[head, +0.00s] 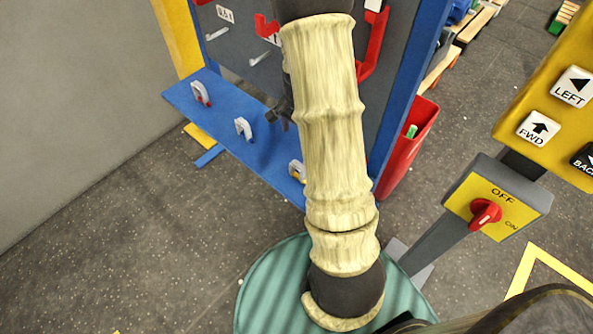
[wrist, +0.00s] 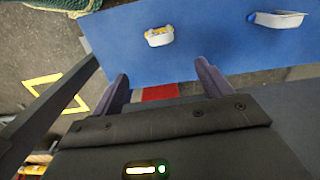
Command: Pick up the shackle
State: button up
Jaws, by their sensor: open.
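Three small shackles stand on a blue shelf (head: 268,150) in the head view. The left shackle (head: 201,93) has a red pin, the middle shackle (head: 243,128) is pale grey, and the right shackle (head: 297,171) shows yellow and is close to my arm. In the wrist view a shackle with yellow on it (wrist: 159,38) lies ahead of my gripper (wrist: 162,82), roughly between the fingers' directions and apart from them. Another pale shackle (wrist: 277,19) is further right. My gripper is open and empty. In the head view my arm hides much of it.
A dark tool board (head: 262,70) with hooks and red holders rises behind the shelf. A red bin (head: 408,150) is right of my arm. A grey box with a red switch (head: 486,214) and a yellow button panel (head: 550,110) stand at right. The floor at left is clear.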

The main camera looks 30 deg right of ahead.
jog(key=b, duration=0.2)
send_near(297, 174)
jog(key=shift+s+d, duration=0.2)
jog(key=shift+d, duration=0.05)
jog(key=shift+f, duration=0.35)
jog(key=f, duration=0.5)
jog(key=shift+w+a+f, duration=0.1)
jog(key=shift+a, duration=0.15)
jog(key=c, duration=1.3)
jog(key=shift+o, duration=0.2)
notch_tip(297, 174, up, 10)
jog(key=shift+r+p, duration=0.1)
jog(key=shift+p, duration=0.35)
